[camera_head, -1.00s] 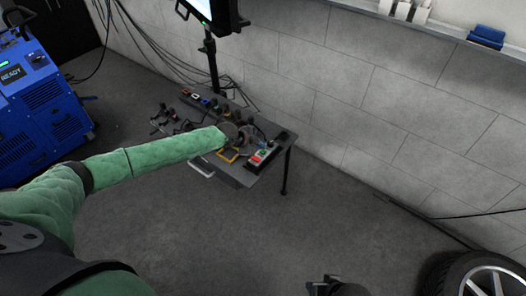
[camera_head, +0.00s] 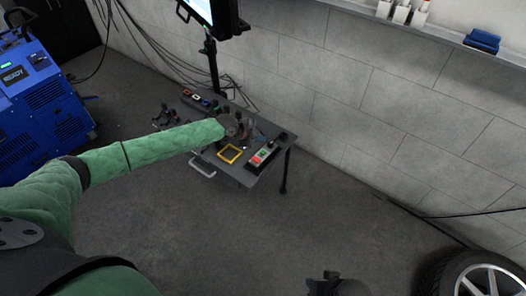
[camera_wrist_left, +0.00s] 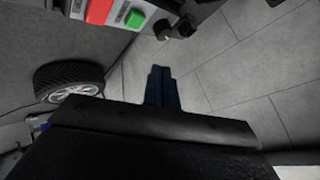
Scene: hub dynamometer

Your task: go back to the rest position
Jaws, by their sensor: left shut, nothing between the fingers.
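My left arm in its green sleeve reaches in from the left in the head view. My left gripper (camera_head: 243,128) is over the back part of the small grey table (camera_head: 226,172), small and partly hidden by the sleeve. In the left wrist view its dark fingers (camera_wrist_left: 162,72) are together with nothing between them. A control box with a red and a green button (camera_head: 262,157) lies on the table's right side; it also shows at the top of the left wrist view (camera_wrist_left: 115,14). A dark part at the bottom edge (camera_head: 335,285) may be my right gripper; its fingers are not clear.
A yellow square frame (camera_head: 230,154) lies on the table, with several small tools near its back edge. A monitor on a pole (camera_head: 212,62) stands behind. A blue machine (camera_head: 40,105) is at left, a wheel (camera_head: 478,276) at lower right. The middle floor is clear.

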